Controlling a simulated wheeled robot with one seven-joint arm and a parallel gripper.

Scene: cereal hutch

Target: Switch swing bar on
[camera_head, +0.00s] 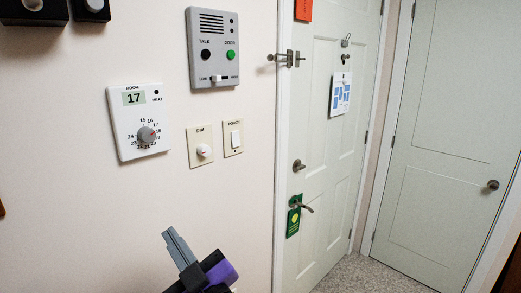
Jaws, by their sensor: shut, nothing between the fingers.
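The metal swing bar (283,58) is small in view, at the upper left edge of the white panelled door (325,130). Its bar sticks out to the left across the door frame, in front of the wall. A small metal fitting (299,59) sits just right of it on the door. Whether the two are engaged is too small to tell. My gripper (170,236) is at the bottom of the view, its grey fingers shut and empty, pointing up. It is well below and left of the swing bar, apart from it.
A lever handle (306,208) with a green hanger (294,216) juts from the door. A second door (440,150) stands at right.

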